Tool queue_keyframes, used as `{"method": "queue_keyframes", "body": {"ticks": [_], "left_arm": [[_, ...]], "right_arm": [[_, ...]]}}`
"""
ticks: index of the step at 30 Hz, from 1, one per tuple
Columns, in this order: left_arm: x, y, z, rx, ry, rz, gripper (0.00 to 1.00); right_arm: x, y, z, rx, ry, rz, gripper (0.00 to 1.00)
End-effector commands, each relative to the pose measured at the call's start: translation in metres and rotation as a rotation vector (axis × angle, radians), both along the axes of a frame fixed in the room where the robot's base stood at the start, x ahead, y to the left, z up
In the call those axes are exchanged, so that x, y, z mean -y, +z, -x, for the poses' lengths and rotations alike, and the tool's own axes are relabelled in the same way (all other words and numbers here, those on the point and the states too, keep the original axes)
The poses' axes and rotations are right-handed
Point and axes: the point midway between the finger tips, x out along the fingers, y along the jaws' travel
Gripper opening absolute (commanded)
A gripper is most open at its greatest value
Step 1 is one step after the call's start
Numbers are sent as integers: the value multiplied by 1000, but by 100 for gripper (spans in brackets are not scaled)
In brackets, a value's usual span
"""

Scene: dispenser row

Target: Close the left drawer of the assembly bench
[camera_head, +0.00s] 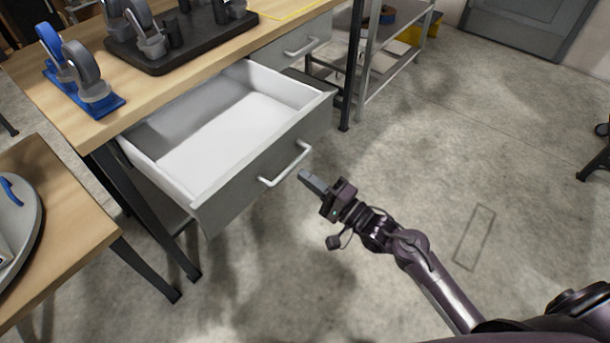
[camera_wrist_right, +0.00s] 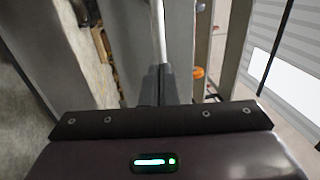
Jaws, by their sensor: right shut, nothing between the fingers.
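The left drawer (camera_head: 225,140) of the assembly bench (camera_head: 215,62) is pulled far out and is empty, with a white inside and a grey front. Its white bar handle (camera_head: 287,165) sits on the front panel. My right gripper (camera_head: 308,181) is shut and empty, just in front of the drawer front near the handle's right end. In the right wrist view the shut fingers (camera_wrist_right: 157,85) point at a pale upright bar, likely the handle (camera_wrist_right: 159,35). I cannot tell whether they touch it. My left gripper is not in view.
A second drawer (camera_head: 295,45) to the right is shut. A black tray (camera_head: 180,40) and a blue tape dispenser (camera_head: 85,85) stand on the bench top. A smaller wooden table (camera_head: 60,220) is at the left, and a metal shelf (camera_head: 385,55) at the back.

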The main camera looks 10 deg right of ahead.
Motion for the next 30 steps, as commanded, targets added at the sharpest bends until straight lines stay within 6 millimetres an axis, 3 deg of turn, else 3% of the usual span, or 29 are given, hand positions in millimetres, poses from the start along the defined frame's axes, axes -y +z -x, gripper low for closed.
{"method": "queue_keyframes", "body": {"ticks": [20, 26, 30], "left_arm": [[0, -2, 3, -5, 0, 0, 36], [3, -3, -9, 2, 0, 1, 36], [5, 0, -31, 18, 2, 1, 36]], "right_arm": [[-11, 2, -15, 0, -1, -2, 0], [-32, 2, -41, 3, 0, -4, 0], [-57, 2, -72, 4, 1, -4, 0]]}}
